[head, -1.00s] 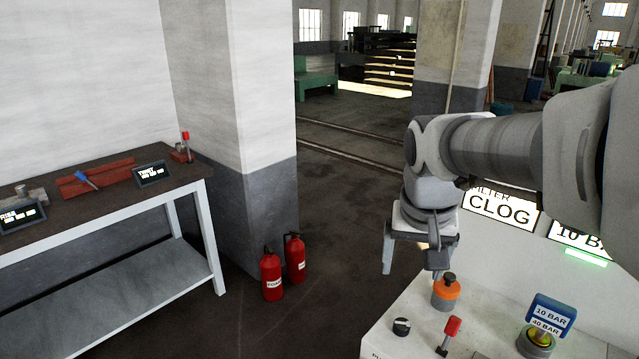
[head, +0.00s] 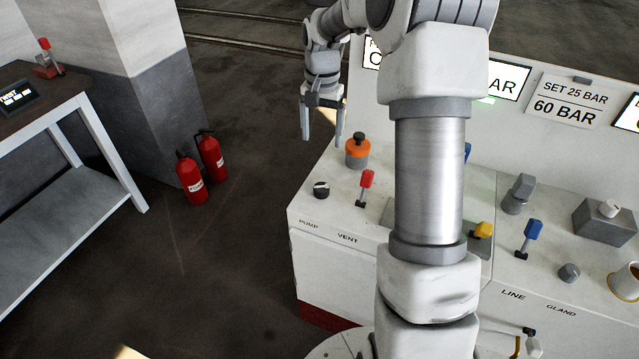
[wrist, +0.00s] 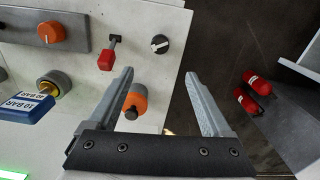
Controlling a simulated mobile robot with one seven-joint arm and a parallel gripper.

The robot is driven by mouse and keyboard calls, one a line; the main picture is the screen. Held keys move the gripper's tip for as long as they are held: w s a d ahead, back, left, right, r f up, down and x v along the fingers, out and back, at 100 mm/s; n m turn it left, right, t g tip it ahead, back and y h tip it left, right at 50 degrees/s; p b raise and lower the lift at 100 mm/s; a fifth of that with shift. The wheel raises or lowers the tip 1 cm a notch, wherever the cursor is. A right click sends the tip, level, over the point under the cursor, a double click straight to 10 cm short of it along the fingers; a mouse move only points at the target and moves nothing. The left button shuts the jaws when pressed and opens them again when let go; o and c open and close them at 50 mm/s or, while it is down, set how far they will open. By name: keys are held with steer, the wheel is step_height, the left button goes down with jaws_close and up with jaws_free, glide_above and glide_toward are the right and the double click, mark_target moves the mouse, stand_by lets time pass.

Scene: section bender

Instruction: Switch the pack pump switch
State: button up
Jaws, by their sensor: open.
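The pump switch (head: 321,189) is a small round black knob with a white bar across its top. It sits at the left end of the white console, above the printed word PUMP. In the wrist view the pump switch (wrist: 160,44) lies beyond my fingertips, roughly centred between them. My gripper (head: 323,138) is open and empty, fingers pointing down, behind the switch near the console's far left corner. In the wrist view my gripper (wrist: 159,73) shows both fingers apart, not touching the switch.
An orange knob with a black top (head: 357,153) stands close to my right finger. A red lever (head: 366,187) stands right of the switch, above VENT. My arm hides the console's middle. Two fire extinguishers (head: 191,179) and a workbench (head: 75,205) stand left. Floor between is clear.

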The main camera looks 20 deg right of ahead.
mark_target(321, 187)
step_height(321, 187, down, 17)
steer(key=shift+f+b, duration=0.2)
steer(key=shift+b, duration=0.95)
jaws_close()
